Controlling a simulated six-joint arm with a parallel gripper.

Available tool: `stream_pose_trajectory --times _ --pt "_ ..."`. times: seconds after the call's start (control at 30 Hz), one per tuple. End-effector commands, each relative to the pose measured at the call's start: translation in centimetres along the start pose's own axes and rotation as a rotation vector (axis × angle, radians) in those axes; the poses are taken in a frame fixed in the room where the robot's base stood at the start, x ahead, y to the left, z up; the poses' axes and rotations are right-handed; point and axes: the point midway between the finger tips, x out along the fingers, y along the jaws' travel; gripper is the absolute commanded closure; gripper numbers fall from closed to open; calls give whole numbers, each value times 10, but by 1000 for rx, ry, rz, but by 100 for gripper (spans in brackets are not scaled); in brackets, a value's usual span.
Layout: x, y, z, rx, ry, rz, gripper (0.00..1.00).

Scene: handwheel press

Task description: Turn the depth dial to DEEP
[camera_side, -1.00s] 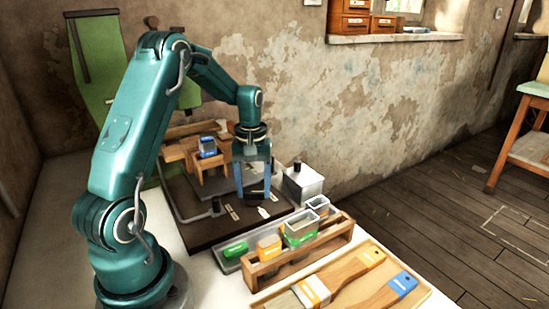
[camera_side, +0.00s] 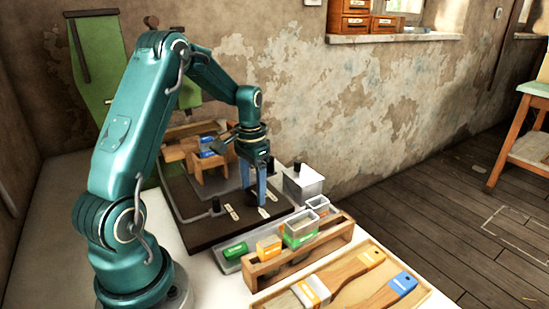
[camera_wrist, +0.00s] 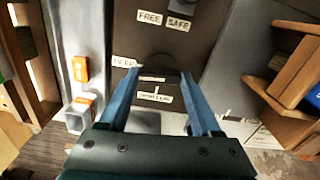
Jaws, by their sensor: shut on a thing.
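My gripper (camera_side: 262,198) points down at the dark press base plate (camera_side: 212,228), its blue fingers nearly in line in the side view. In the wrist view my gripper (camera_wrist: 158,76) is shut on the depth dial (camera_wrist: 158,63), a dark round part between the fingertips. The side view hides the dial behind the fingers. A DEEP label (camera_wrist: 124,62) lies just left of the fingertips. Another pale label (camera_wrist: 155,97) lies between the fingers, its text too small to read surely. Which mark the dial points to I cannot tell.
FREE (camera_wrist: 150,18) and SAFE (camera_wrist: 178,24) labels sit by a dark knob. A grey metal box (camera_side: 302,185) stands right of my gripper. A wooden rack (camera_side: 300,255) with several tins and a brush tray (camera_side: 420,292) lie in front. A wooden stand (camera_side: 212,183) is behind.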

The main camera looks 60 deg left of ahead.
Motion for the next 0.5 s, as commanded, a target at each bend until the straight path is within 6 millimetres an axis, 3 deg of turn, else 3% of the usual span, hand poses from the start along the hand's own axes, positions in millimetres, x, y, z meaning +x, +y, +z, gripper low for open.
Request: stream_pose_trajectory --times 0.5 --pt "-1 0 0 134 0 0 91"
